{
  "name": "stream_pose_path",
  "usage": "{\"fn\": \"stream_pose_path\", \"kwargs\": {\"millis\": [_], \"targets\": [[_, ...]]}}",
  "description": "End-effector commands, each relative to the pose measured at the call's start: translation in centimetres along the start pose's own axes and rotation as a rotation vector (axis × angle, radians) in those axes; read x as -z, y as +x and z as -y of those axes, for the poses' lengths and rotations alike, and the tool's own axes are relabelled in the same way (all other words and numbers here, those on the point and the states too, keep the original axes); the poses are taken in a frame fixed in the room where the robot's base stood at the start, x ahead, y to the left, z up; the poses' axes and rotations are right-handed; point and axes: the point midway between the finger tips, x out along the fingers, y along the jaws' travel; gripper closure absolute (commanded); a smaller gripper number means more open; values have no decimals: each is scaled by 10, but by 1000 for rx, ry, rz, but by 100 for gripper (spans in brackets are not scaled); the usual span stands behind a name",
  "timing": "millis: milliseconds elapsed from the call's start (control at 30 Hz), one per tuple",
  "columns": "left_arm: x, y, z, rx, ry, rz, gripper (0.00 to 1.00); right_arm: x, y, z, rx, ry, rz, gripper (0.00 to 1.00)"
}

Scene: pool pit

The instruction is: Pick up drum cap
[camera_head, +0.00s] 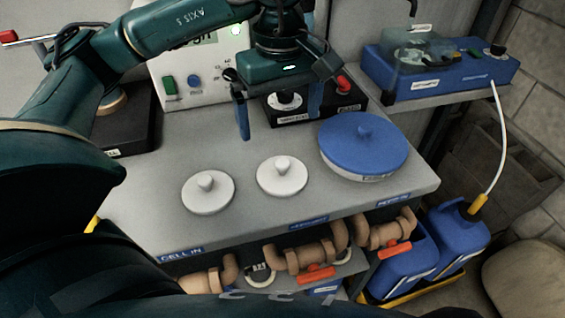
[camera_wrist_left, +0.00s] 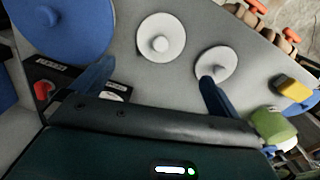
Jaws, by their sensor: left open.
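Three round caps with centre knobs lie on the grey bench top (camera_head: 140,190); I cannot tell by label which is the drum cap. A large blue cap (camera_head: 363,147) is at the right, and two smaller white caps, one in the middle (camera_head: 282,176) and one at the left (camera_head: 208,192), lie nearer the front edge. My left gripper (camera_head: 278,112) is open and empty, pointing down above the bench behind the white caps. In the left wrist view, its fingers (camera_wrist_left: 154,86) are spread below the middle white cap (camera_wrist_left: 161,38); the blue cap (camera_wrist_left: 62,25) is at upper left. My right gripper is not in view.
Behind the caps stand a black box with a red knob (camera_head: 343,84) and a white instrument (camera_head: 190,75). A blue device (camera_head: 440,75) sits on a right shelf. Below the front edge are tan pipe fittings (camera_head: 305,253) and blue jugs (camera_head: 455,235). The bench left of the white caps is clear.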

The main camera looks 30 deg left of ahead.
Motion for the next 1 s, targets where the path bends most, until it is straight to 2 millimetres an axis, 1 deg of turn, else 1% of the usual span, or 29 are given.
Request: {"fn": "stream_pose_path", "kwargs": {"millis": [33,100,200,300,467,567,700,800,900,1000], "targets": [[0,12,1,5,0,2,0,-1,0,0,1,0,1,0],[0,26,1,4,0,3,0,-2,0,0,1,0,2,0],[0,44,1,4,0,3,0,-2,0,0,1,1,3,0],[-1,56,0,2,0,3,0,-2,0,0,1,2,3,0],[-1,65,0,1,0,4,0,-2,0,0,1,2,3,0],[-2,77,0,3,0,5,0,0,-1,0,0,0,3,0],[-2,99,0,3,0,5,0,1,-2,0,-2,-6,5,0],[-2,110,0,1,0,4,0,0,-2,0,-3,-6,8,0],[-2,115,0,0,0,4,0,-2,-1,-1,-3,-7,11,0],[-2,115,0,-1,0,4,0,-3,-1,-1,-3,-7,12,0]]}}
